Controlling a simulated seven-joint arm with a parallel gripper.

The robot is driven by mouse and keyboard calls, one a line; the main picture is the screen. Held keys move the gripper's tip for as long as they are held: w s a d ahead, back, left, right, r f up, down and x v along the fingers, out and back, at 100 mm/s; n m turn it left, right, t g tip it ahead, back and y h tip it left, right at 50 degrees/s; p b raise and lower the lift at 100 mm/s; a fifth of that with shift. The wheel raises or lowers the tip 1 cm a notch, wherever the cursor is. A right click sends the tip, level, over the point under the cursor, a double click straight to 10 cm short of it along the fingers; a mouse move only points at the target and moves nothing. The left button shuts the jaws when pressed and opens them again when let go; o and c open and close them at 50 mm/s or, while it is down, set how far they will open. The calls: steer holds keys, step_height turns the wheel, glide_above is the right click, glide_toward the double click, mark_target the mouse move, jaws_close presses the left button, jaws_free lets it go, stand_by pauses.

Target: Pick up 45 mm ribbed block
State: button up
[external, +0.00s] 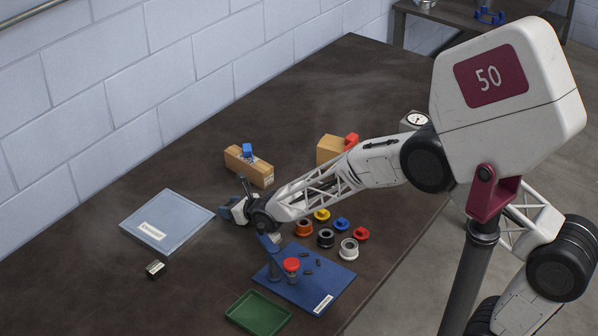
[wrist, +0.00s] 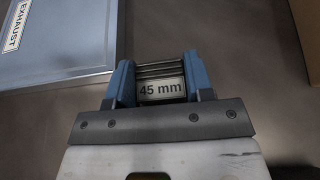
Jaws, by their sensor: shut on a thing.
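The ribbed block (wrist: 161,88), dark with a pale "45 mm" label, sits between the two blue fingers of my gripper (wrist: 159,68) in the wrist view. The fingers press on its left and right sides, and its label faces the camera. In the external view my gripper (external: 228,211) is low, just right of the blue-grey panel. The block cannot be made out there. I cannot tell whether it touches the table.
The blue-grey panel (external: 180,213), labelled EXHAUST in the wrist view (wrist: 75,45), lies left of my gripper. A cardboard box (external: 256,172) stands behind. Coloured rings, a blue board (external: 332,283) and a green tray (external: 258,312) lie right and front.

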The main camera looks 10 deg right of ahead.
steer(key=shift+r, duration=0.1)
steer(key=shift+r, duration=4.95)
